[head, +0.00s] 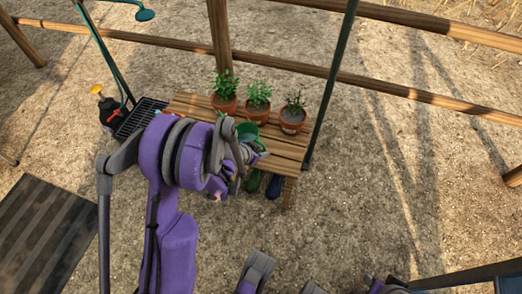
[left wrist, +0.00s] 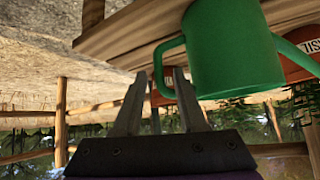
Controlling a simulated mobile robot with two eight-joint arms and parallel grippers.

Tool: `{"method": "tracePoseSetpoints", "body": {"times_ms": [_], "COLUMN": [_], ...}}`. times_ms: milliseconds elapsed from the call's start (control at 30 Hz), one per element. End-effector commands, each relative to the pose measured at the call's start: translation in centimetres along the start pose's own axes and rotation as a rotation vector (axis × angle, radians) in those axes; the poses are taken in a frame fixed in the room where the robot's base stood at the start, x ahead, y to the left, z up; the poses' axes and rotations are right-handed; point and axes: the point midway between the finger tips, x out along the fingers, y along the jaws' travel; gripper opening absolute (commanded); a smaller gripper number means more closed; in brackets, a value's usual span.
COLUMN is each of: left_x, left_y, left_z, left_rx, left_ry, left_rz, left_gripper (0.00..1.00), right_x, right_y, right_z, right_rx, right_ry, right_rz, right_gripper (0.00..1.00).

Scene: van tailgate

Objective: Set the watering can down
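The green watering can (head: 247,130) is at the front of the wooden bench (head: 288,150), partly hidden by my left arm in the head view. In the upside-down left wrist view the can (left wrist: 232,50) looks upright, its base over the bench boards (left wrist: 130,30). I cannot see its base contact clearly. Its loop handle points at my left gripper (left wrist: 160,74), and its spout leads away to the right. The left fingers are apart, one on each side of the handle, with gaps showing. My right gripper cannot be made out; only arm parts show at the bottom of the head view.
Three potted plants (head: 258,103) stand along the back of the bench. A black slatted crate (head: 140,115) and a dark sprayer with a yellow top (head: 106,108) are to the left. Boots (head: 273,186) stand under the bench. A green post (head: 330,85) rises at its right end.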

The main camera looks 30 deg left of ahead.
Motion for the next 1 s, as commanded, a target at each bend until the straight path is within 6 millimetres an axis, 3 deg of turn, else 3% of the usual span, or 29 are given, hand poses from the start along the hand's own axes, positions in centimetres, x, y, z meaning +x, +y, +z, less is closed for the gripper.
{"method": "tracePoseSetpoints", "body": {"times_ms": [367,467,800,1000], "left_x": [-0.3,-1.6,-8.9,-11.6], "left_y": [0.0,-0.1,-0.1,0.0], "left_z": [-0.3,-0.3,-0.4,-0.3], "left_rx": [0.000,-0.001,-0.001,0.000], "left_ry": [0.000,0.001,0.001,0.000], "left_rz": [0.000,-0.001,-0.003,-0.001], "left_gripper": [0.46,0.46,0.46,0.46], "right_x": [-0.4,-0.7,-3.1,-4.0], "right_y": [0.0,0.0,0.0,0.0], "right_z": [-0.1,-0.2,-0.8,-1.0], "right_rx": [0.000,0.000,0.000,0.000], "right_ry": [0.001,0.002,0.009,0.012], "right_rz": [0.000,0.000,0.000,0.000], "right_gripper": [0.37,0.37,0.37,0.37]}}
